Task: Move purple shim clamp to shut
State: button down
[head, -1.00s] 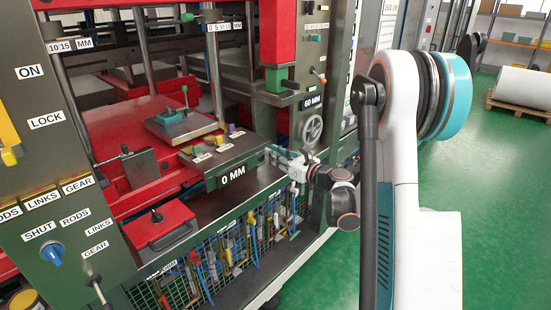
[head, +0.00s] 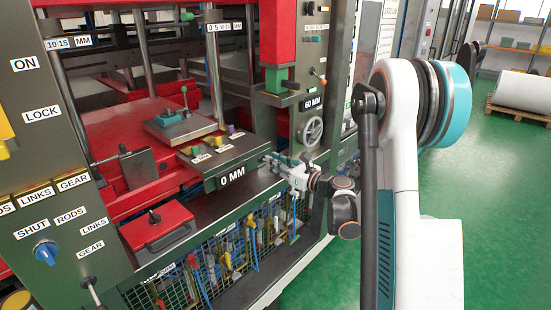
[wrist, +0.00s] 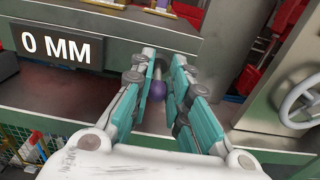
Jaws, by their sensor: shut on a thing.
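Which position the clamp is in cannot be read.
A separate purple knob (head: 231,129) stands on top of the block beside other coloured knobs. A handwheel (head: 312,131) is on the green post to the right. A red box (head: 158,224) sits on the ledge at left. Wire mesh with hanging tools (head: 240,245) lies below.

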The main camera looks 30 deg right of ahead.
jog(key=shift+w+f+b, duration=0.15)
jog(key=shift+f+b, duration=0.65)
jog(key=shift+f, duration=0.2)
jog(key=shift+a, duration=0.1)
jog(key=shift+w+f, duration=0.2)
jog(key=shift+f, duration=0.3)
jog(key=c, duration=1.4)
grip_release()
jog(key=shift+c, duration=0.2)
jog(key=v, duration=0.7)
